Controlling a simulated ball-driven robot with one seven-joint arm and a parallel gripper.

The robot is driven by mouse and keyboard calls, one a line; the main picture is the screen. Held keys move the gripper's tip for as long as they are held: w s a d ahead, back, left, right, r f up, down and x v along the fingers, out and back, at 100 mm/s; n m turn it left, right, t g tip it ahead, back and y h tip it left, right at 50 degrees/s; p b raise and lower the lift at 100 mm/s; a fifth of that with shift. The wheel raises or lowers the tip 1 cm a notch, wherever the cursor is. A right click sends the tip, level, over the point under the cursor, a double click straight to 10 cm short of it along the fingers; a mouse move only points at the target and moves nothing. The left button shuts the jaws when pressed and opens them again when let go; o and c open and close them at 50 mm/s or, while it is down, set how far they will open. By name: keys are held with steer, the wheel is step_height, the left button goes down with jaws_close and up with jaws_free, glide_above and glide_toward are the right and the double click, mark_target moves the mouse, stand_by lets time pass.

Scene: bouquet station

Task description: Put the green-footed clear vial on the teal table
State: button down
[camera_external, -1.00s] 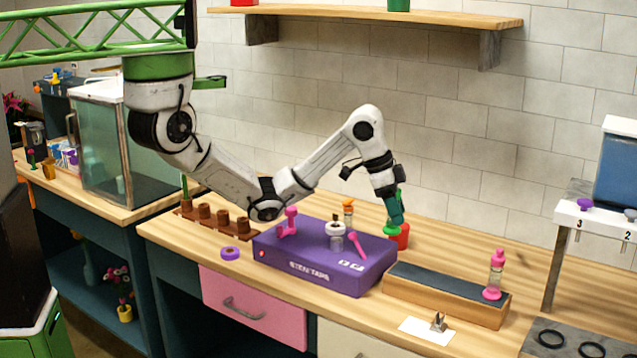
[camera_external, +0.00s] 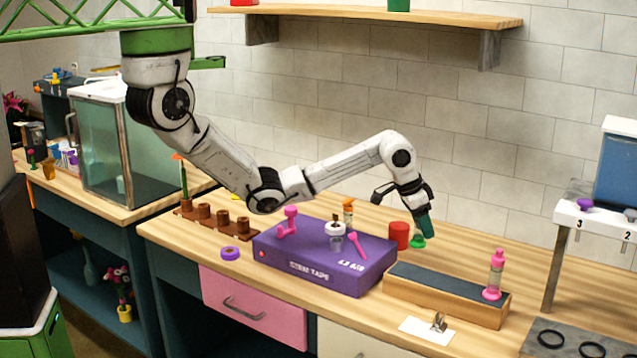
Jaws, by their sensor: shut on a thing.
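My gripper (camera_external: 422,238) has dark green fingers pointing down over the wooden counter, right of the red cup. It is shut on the green-footed vial, whose green foot (camera_external: 417,243) shows just under the fingertips. The clear body of the vial is hidden by the fingers. I cannot tell whether the foot touches the counter. A dark teal table (camera_external: 47,88) with small coloured items stands far back at the left, partly hidden; I cannot tell if it is the task's table.
The red cup (camera_external: 398,235) stands just left of my gripper. The purple box (camera_external: 325,265) carries pink pieces and a white-topped clear vial. A dark-topped wooden block (camera_external: 440,290) lies in front, with a pink-footed vial (camera_external: 495,275) on it. A glass tank (camera_external: 125,150) stands at left.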

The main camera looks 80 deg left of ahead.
steer(key=w+f+b, duration=0.4)
steer(key=f+b, duration=0.1)
steer(key=b, duration=0.1)
steer(key=shift+b+x, duration=0.8)
steer(key=shift+b, duration=0.1)
step_height(320, 180, down, 2)
steer(key=b, duration=0.2)
steer(key=shift+a+f+b, duration=0.1)
steer(key=shift+a+b, duration=0.05)
steer(key=shift+b, duration=0.2)
steer(key=shift+f, duration=0.1)
steer(key=c, duration=0.5)
jaws_free()
steer(key=v, duration=1.2)
steer(key=shift+b, duration=0.3)
